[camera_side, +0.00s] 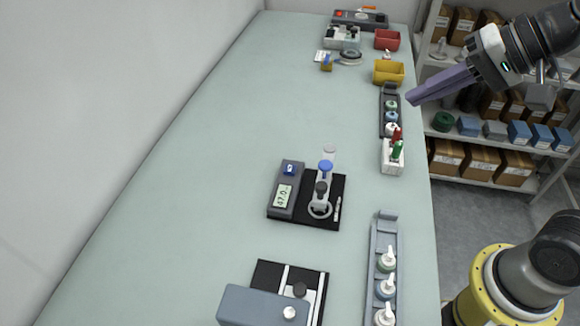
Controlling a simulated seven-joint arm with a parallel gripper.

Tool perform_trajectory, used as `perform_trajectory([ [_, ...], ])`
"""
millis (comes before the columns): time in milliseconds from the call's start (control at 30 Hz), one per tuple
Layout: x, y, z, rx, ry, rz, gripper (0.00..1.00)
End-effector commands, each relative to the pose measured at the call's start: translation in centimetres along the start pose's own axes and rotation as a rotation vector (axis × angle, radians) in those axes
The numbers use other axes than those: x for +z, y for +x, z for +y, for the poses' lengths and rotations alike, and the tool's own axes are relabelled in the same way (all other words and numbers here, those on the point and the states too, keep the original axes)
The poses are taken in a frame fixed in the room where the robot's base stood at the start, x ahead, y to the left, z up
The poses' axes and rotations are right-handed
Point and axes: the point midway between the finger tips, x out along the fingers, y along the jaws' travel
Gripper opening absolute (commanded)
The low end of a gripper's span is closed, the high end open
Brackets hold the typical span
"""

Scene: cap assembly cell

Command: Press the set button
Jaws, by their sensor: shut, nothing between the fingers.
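A small dark grey device (289,190) stands on a black base near the middle of the table. It has a display (283,196) that seems to read 47.0 and a blue button (290,169) above it. I cannot read any label that says which button is the set button. A grey box (262,306) at the front carries a round white button or knob (289,312). My gripper (412,101) is shut and empty, with its long purple fingers pointing left. It is in the air at the table's right edge, well apart from the device.
A clear stand with a blue knob (326,166) and a ring is beside the device. Racks of bottles line the right edge, one in front (374,250) and one behind. A white holder (392,162) carries red and green items. The left table is clear.

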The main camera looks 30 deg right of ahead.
Motion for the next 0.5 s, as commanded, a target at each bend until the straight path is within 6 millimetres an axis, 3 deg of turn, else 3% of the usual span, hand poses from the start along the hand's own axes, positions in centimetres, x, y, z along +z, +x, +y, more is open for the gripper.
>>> perform_trajectory([
  [100, -1.8, 3.7, -3.7, -0.066, 0.229, -0.068, 0.0],
  [200, -3.1, 7.2, -6.1, -0.1, 0.413, -0.121, 0.0],
  [367, -4.4, 13.5, -8.1, -0.106, 0.663, -0.197, 0.0],
  [500, -4.3, 18.7, -8.1, -0.072, 0.792, -0.248, 0.0],
])
